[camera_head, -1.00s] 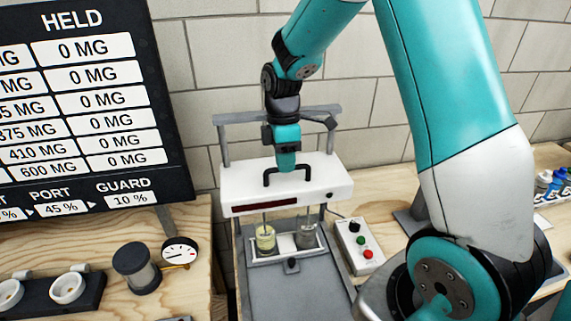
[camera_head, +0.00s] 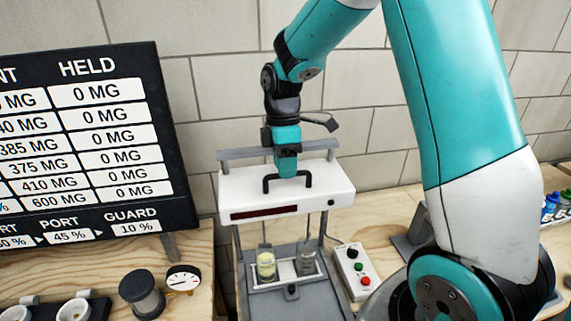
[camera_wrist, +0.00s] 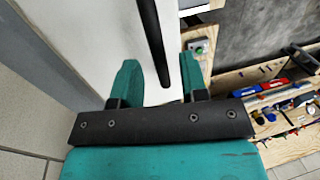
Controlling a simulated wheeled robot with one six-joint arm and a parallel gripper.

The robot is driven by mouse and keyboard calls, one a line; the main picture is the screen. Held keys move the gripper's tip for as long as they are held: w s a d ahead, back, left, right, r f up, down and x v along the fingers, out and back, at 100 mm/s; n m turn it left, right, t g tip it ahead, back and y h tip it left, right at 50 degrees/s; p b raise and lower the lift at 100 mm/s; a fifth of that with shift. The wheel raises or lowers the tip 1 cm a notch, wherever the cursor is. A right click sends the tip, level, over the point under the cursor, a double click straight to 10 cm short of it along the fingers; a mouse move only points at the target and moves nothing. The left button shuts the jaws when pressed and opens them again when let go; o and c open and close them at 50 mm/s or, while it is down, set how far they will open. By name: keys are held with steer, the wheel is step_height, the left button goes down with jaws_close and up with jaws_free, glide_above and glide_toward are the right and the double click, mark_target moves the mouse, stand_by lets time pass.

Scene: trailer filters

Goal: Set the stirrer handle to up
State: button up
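The stirrer handle (camera_head: 268,184) is a black U-shaped bar on the front of the white stirrer head (camera_head: 240,197). The head sits high on its posts, under a grey crossbar, and clear above the jars. My gripper (camera_head: 287,173) points down over the middle of the handle. In the wrist view the black handle bar (camera_wrist: 152,40) runs between the two teal fingers of my gripper (camera_wrist: 160,78), against the white head.
A jar with yellowish contents (camera_head: 266,265) and a clear jar (camera_head: 305,262) stand below the head. A button box (camera_head: 356,270) is at the right. A black board (camera_head: 130,235), a dark cylinder (camera_head: 141,294) and a gauge (camera_head: 183,280) are at the left.

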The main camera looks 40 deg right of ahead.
steer(key=shift+r, duration=0.1)
steer(key=w+d+r, duration=0.1)
steer(key=w+r, duration=0.2)
steer(key=r, duration=1.4)
steer(key=shift+d+b, duration=0.15)
steer(key=shift+b, duration=0.2)
steer(key=shift+f, duration=0.1)
steer(key=s+a+f+m+t+y+b, duration=0.1)
steer(key=s+a+f+m+b, duration=0.2)
steer(key=s+a+f, duration=0.6)
steer(key=s+a+f+m+t+y+b, duration=0.1)
steer(key=s+a+f+b, duration=0.5)
steer(key=s, duration=0.9)
steer(key=a+f+m+y, duration=0.1)
steer(key=a+f+m, duration=0.1)
steer(key=a+f, duration=0.1)
steer(key=shift+s+b, duration=0.2)
steer(key=shift+b, duration=0.2)
